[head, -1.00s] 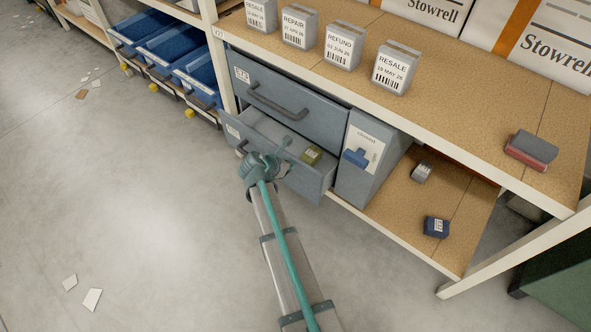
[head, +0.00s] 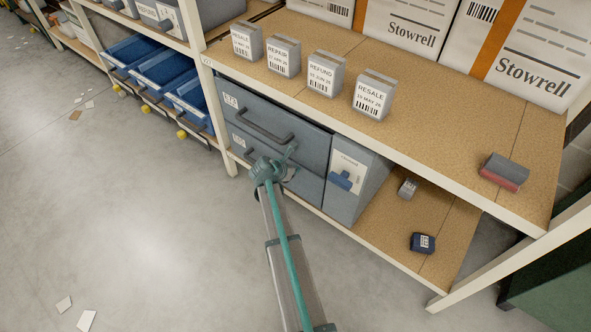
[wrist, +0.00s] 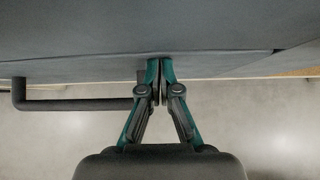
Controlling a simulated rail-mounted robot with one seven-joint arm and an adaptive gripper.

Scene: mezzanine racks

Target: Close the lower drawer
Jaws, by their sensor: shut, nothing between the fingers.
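The lower drawer (head: 312,186) is a grey-blue front beneath the upper drawer (head: 273,121) in the cabinet. In the head view its front looks about level with the upper drawer's front, and its inside does not show. My gripper (head: 291,152) is in front of the drawers and hides part of the lower front. In the wrist view my gripper (wrist: 160,64) is shut and empty, its fingertips at the grey drawer front (wrist: 215,66). A dark bar handle (wrist: 80,104) shows left of the fingers and runs behind them.
Small boxes (head: 423,243) lie on the lower shelf. Labelled grey boxes (head: 325,73) stand on the shelf above. Blue bins (head: 165,75) are at left.

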